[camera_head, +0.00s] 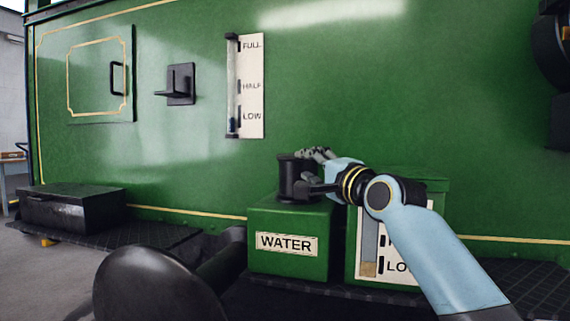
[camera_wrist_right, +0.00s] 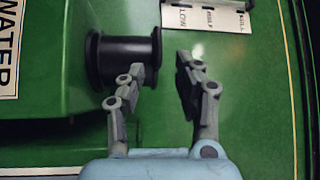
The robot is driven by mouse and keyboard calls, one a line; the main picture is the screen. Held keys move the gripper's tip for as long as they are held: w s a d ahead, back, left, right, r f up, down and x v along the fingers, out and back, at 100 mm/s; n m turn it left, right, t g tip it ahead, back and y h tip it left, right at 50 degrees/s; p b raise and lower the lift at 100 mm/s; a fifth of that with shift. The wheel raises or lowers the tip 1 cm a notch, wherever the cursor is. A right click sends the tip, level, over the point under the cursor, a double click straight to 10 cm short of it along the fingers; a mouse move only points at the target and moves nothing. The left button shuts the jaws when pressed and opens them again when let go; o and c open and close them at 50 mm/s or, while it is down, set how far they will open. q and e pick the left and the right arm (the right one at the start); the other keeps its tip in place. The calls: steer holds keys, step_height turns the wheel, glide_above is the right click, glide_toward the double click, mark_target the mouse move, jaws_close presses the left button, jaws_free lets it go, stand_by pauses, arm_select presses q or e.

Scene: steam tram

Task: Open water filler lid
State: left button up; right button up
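The water filler (camera_head: 294,182) is a short black cylinder with a wide rim at each end. It stands upright on top of a green box labelled WATER (camera_head: 286,268). Its top looks closed by a flat black lid (camera_head: 291,158); no opening shows. My right gripper (camera_head: 312,170) is at the filler's right side, near its top. In the right wrist view, the gripper (camera_wrist_right: 160,78) is open. One finger overlaps the rim of the black filler (camera_wrist_right: 122,58), and the other is apart from it. I cannot tell whether the finger touches. My left gripper is not in view.
A second green box (camera_head: 435,190) with a level gauge stands right of the WATER box. The green tram wall (camera_head: 350,80) rises close behind, with a FULL/HALF/LOW gauge (camera_head: 250,88) and a black bracket (camera_head: 180,84). A black box (camera_head: 75,208) sits at the left.

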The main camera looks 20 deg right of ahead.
mark_target(292, 160)
steer(key=b+x, duration=0.1)
steer(key=x, duration=0.6)
steer(key=shift+w+f, duration=0.1)
steer(key=shift+w, duration=0.35)
steer(key=shift+w+a, duration=0.1)
steer(key=shift+w, duration=0.4)
steer(key=c, duration=0.7)
jaws_close()
